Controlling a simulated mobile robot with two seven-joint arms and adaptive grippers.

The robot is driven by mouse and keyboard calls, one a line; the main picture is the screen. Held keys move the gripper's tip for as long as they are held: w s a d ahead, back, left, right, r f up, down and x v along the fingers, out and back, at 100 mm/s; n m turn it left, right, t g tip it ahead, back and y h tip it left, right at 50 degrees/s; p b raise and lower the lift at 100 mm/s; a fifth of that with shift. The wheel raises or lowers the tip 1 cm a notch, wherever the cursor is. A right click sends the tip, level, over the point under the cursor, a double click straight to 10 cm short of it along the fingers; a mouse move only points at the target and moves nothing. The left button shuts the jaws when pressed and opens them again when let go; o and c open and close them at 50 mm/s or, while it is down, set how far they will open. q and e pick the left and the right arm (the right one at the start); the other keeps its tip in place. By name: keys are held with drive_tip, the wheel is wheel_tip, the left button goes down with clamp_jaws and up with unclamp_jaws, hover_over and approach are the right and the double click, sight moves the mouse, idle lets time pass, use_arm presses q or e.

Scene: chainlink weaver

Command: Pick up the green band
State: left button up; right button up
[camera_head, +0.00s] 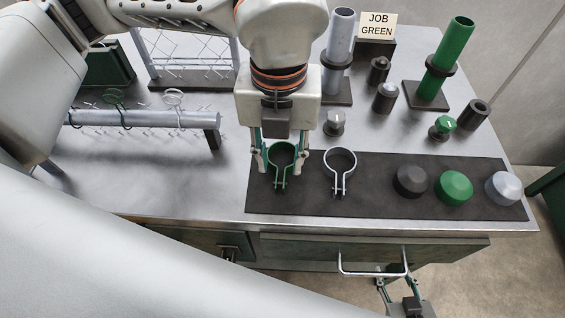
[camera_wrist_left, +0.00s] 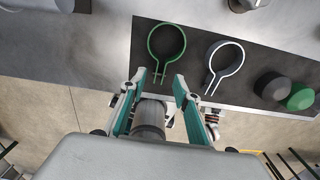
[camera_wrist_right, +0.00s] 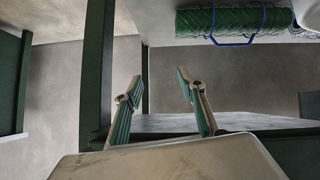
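The green band (camera_head: 281,146) is an open ring with two straight tabs, lying on the dark mat (camera_head: 309,208). In the left wrist view the green band (camera_wrist_left: 150,45) lies just beyond my left gripper, its tabs pointing toward the gap between the fingertips. My left gripper (camera_head: 281,170) points down over the band, fingers apart on either side of it. It is open and empty in the left wrist view (camera_wrist_left: 159,78); contact with the band cannot be told. My right gripper (camera_wrist_right: 160,80) is open and empty, low in front of the bench.
A silver band (camera_head: 340,160) lies just right of the green one. Black (camera_head: 410,180), green (camera_head: 454,188) and silver (camera_head: 504,188) caps sit on the mat. Behind stand silver (camera_head: 340,36) and green (camera_head: 450,55) posts, a "JOB GREEN" sign (camera_head: 377,25) and a rail (camera_head: 150,119).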

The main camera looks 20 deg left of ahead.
sight(281, 174)
use_arm(q)
wheel_tip(281, 174, down, 4)
drive_tip(key=shift+w+r, duration=0.15)
drive_tip(key=shift+f, duration=0.2)
drive_tip(key=c, duration=0.8)
clamp_jaws()
use_arm(e)
drive_tip(key=shift+w+r, duration=0.3)
drive_tip(key=shift+w, duration=0.25)
use_arm(q)
drive_tip(key=shift+r, duration=0.1)
wheel_tip(281, 174, up, 20)
drive_tip(key=p, duration=0.1)
drive_tip(key=shift+p, duration=0.35)
use_arm(e)
drive_tip(key=shift+s+a+r, duration=0.2)
drive_tip(key=shift+a+r, duration=0.05)
drive_tip(key=shift+r, duration=0.4)
